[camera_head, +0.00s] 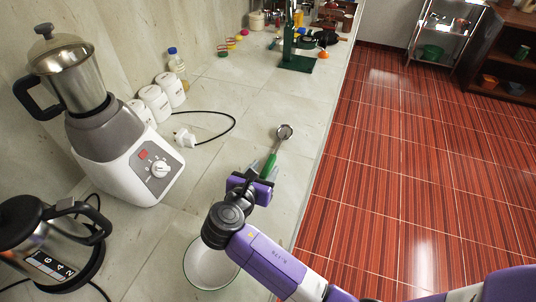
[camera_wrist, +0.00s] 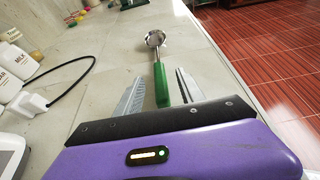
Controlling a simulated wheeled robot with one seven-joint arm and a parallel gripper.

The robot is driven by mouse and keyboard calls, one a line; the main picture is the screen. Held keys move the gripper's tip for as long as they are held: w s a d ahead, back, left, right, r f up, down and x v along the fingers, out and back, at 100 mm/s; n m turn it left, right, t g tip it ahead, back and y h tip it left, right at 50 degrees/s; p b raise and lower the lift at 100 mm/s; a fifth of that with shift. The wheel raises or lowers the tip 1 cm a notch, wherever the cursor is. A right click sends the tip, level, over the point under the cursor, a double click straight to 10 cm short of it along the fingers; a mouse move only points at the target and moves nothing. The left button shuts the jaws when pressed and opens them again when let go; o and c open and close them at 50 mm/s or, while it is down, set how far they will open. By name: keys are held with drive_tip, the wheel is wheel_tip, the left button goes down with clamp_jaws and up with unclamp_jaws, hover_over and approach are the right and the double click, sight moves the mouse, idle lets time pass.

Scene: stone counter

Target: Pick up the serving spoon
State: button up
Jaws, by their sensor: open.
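The serving spoon (camera_head: 284,133) lies on the stone counter, with a metal bowl end pointing away and a green handle pointing toward my gripper. In the wrist view its bowl (camera_wrist: 155,38) is at the far end and its green handle (camera_wrist: 161,84) runs back between my two fingers. My gripper (camera_head: 262,174) is open at the handle end. In the wrist view my gripper (camera_wrist: 160,92) has one finger on each side of the handle, with a gap on both sides. The near tip of the handle is close to the black palm edge. I cannot tell the exact height of the fingers.
White canisters (camera_head: 158,103) and a plug with a black cable (camera_head: 184,137) lie left of the spoon. A white bowl (camera_head: 197,275) is nearer. The counter's right edge drops to a red floor.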

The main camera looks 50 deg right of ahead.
sight(270, 160)
drive_tip(key=shift+p+x, duration=0.3)
drive_tip(key=shift+x, duration=3.2)
drive_tip(key=shift+w+a+f, duration=0.1)
drive_tip(key=shift+f, duration=0.05)
clamp_jaws()
